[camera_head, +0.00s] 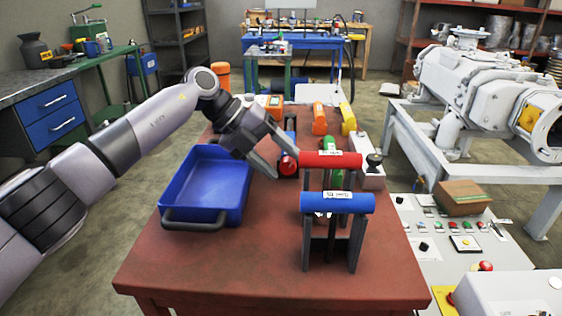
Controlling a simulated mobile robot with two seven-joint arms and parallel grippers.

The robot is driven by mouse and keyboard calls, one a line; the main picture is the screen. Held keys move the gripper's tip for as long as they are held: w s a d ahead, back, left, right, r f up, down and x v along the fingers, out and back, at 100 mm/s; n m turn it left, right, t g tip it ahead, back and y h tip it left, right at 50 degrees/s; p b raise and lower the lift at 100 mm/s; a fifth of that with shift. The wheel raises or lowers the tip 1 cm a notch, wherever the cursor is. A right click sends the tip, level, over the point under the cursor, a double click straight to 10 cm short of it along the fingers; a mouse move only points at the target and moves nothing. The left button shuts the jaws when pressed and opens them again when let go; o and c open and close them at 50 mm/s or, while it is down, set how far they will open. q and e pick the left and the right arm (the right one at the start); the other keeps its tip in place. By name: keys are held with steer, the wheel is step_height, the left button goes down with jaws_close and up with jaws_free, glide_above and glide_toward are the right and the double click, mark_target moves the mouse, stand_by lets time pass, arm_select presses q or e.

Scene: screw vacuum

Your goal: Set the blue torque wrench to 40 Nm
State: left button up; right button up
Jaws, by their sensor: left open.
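A blue cylinder with a white label (337,203), which looks like the blue torque wrench's handle, lies level across a dark stand (313,246) near the front of the red-brown table. Its setting cannot be read. A similar red cylinder (331,160) lies just behind it. My left gripper (286,166) is open, its fingers pointing down and right, left of the red cylinder and behind the blue one. A round red part (288,163) shows between its fingertips; whether they touch it I cannot tell. My right gripper is not in view.
A blue tray (178,188) stands on the table (270,262) left of the stand. Orange (319,118), yellow (348,118) and green (299,145) tools lie behind. A grey control panel (480,245) is at the right. The table's front is clear.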

arm_select(q)
steer(key=shift+d+f, duration=0.3)
steer(key=c, duration=1)
steer(key=shift+a+f+h, duration=0.1)
steer(key=shift+f+h, duration=0.1)
steer(key=shift+h, duration=0.5)
steer(key=shift+c, duration=0.2)
steer(key=shift+h, duration=0.7)
steer(key=o, duration=1)
steer(key=shift+o, duration=0.2)
